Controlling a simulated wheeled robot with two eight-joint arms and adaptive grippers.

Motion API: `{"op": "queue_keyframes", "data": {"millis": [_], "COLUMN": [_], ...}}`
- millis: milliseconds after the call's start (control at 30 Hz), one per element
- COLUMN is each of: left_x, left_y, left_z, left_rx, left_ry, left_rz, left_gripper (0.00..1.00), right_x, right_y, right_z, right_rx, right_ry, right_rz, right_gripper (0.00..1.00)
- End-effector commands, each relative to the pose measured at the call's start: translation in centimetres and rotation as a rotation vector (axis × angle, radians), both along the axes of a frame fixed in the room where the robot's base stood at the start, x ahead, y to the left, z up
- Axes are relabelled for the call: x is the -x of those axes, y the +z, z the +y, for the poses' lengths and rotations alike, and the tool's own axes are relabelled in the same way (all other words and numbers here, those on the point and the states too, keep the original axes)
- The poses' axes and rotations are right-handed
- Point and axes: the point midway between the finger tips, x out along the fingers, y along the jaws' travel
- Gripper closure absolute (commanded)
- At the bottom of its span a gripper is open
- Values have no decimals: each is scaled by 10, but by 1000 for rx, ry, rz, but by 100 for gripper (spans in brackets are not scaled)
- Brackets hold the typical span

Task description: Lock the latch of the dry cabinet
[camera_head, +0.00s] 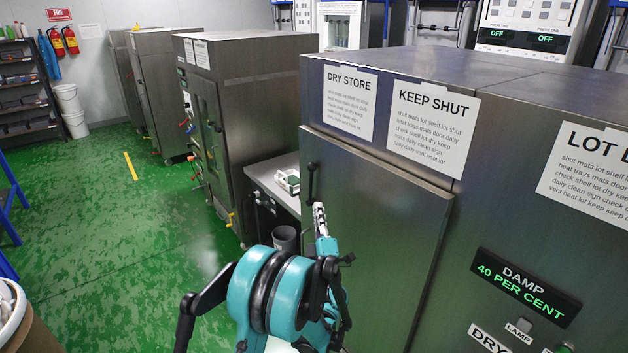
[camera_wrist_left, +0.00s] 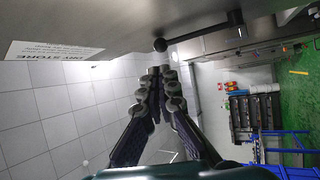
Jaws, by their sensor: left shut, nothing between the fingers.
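The dry cabinet (camera_head: 375,220) is the grey metal cabinet in the middle of the head view, with a DRY STORE notice. Its door looks closed, or nearly so. The latch (camera_head: 311,182) is a black lever near the door's left edge, standing about upright with its knob at the top. In the left wrist view the latch (camera_wrist_left: 200,35) runs across the top, its knob nearest my fingers. My left gripper (camera_head: 319,208) is shut and empty, just below the latch in the head view; its fingertips (camera_wrist_left: 157,72) appear apart from the knob. My right gripper is out of view.
A DAMP 40 PER CENT display (camera_head: 525,287) is on the panel to the right. A bench (camera_head: 262,178) with a small white tray (camera_head: 287,180) stands left of the cabinet, a dark bin (camera_head: 285,238) below. Green floor (camera_head: 120,250) is open at left.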

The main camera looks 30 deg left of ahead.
Motion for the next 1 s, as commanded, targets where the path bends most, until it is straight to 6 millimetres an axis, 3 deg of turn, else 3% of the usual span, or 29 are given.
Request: {"op": "queue_keyframes", "data": {"millis": [500, 700, 1000], "left_x": [-75, -87, -89], "left_y": [37, 45, 46], "left_z": [58, 66, 67], "left_rx": [-1, -1, -1], "left_ry": [2, -1, -1], "left_rz": [1, 1, 1], "left_gripper": [100, 100, 100], "right_x": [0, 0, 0], "right_y": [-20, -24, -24], "right_z": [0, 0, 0], "right_rx": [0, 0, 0], "right_ry": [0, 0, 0], "right_rz": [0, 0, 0], "right_gripper": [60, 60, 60]}}
